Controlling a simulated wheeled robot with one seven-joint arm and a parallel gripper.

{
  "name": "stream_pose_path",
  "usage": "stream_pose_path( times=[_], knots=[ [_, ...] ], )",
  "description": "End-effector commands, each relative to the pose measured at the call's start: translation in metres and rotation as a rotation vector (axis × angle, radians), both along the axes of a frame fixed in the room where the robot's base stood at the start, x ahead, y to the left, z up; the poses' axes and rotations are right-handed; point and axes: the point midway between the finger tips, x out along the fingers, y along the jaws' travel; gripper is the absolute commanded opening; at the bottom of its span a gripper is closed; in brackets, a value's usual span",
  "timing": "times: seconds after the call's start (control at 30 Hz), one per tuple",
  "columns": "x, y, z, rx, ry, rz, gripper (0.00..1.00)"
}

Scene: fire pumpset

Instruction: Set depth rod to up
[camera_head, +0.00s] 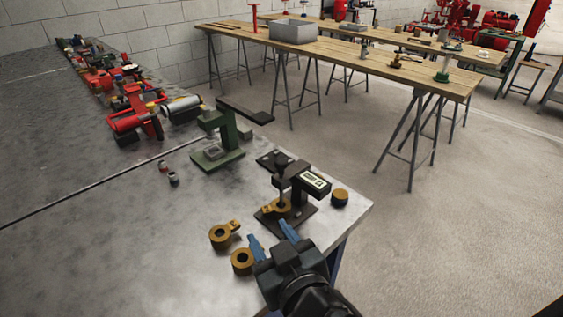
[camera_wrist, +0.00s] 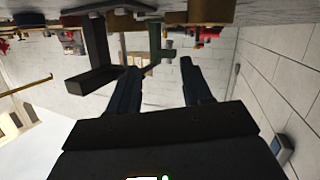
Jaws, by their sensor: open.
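A dark depth gauge (camera_head: 300,210) stands on the near corner of the metal bench in the head view. Its depth rod (camera_head: 282,185) hangs upright at the left of a display box (camera_head: 314,182). The rod's lower end is at a brass ring piece (camera_head: 278,207) on the gauge's base. My gripper (camera_head: 268,230) is open, its two blue fingers just in front of the base, apart from the rod as far as I can tell. In the wrist view the gripper (camera_wrist: 160,75) is also open and empty; that view looks upside down, and I cannot make out the rod there.
Two brass rings (camera_head: 223,236) lie left of my gripper, and a brass disc (camera_head: 340,196) lies right of the gauge. A green press (camera_head: 216,150) stands behind. Red fittings (camera_head: 130,115) crowd the far left. The bench edge is close on the right.

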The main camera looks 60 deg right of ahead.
Motion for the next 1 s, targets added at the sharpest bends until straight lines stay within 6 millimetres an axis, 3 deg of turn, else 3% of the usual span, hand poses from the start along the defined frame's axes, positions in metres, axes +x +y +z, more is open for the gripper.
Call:
stream_pose_path(
  times=[0.03,0.13,0.33,0.57,1.0],
  knots=[
    [0.011,-0.013,0.010,-0.019,-0.047,-0.076,0.49],
    [0.020,-0.035,0.034,-0.049,-0.132,-0.224,0.49],
    [0.021,-0.058,0.067,-0.083,-0.263,-0.407,0.49],
    [0.026,-0.073,0.076,-0.090,-0.289,-0.442,0.49],
    [0.054,-0.125,0.075,-0.090,-0.287,-0.439,0.49]
  ],
)
